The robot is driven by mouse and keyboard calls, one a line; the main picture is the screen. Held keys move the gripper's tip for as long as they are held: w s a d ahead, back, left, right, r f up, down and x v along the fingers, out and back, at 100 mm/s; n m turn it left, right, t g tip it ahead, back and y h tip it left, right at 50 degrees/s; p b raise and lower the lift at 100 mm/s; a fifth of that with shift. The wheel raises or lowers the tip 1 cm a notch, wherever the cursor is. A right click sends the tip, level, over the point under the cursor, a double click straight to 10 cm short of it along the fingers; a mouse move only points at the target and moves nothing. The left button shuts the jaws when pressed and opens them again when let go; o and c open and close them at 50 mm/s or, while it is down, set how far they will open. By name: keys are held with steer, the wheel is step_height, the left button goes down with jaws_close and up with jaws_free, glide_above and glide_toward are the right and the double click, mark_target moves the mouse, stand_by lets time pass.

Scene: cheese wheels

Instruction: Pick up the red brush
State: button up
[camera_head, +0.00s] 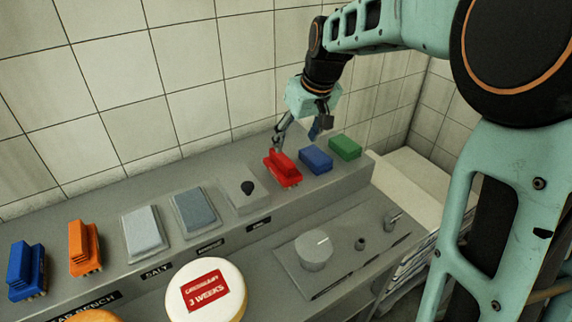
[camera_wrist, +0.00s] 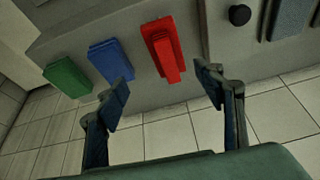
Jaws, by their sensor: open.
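The red brush (camera_head: 283,168) sits on the raised grey shelf at the back of the bench, left of a blue item. In the wrist view the red brush (camera_wrist: 163,48) lies ahead of the fingers, with its handle ridge facing the camera. My gripper (camera_head: 300,133) is above and just behind the red brush in the head view. In the wrist view my gripper (camera_wrist: 168,97) is open, its two fingers spread wide and nothing between them. I cannot tell the exact height gap.
A blue block (camera_head: 316,160) and a green block (camera_head: 345,147) stand close right of the red brush. A grey box with a black knob (camera_head: 247,188) is to its left. An orange brush (camera_head: 84,248) and blue brush (camera_head: 27,271) stand farther left. The tiled wall is behind.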

mark_target(283, 158)
steer(key=shift+w+a+f+n, duration=0.1)
steer(key=shift+a+f+n, duration=0.1)
steer(key=shift+a, duration=0.25)
steer(key=shift+w+a+f+n, duration=0.1)
steer(key=shift+a+f, duration=0.05)
steer(key=shift+a, duration=0.25)
steer(key=x, duration=0.4)
steer(key=shift+p+x, duration=0.75)
steer(key=shift+x, duration=2.25)
steer(key=shift+w, duration=0.1)
steer(key=shift+f+b, duration=0.2)
steer(key=shift+b, duration=0.1)
steer(key=shift+c, duration=0.3)
steer(key=c, duration=1.3)
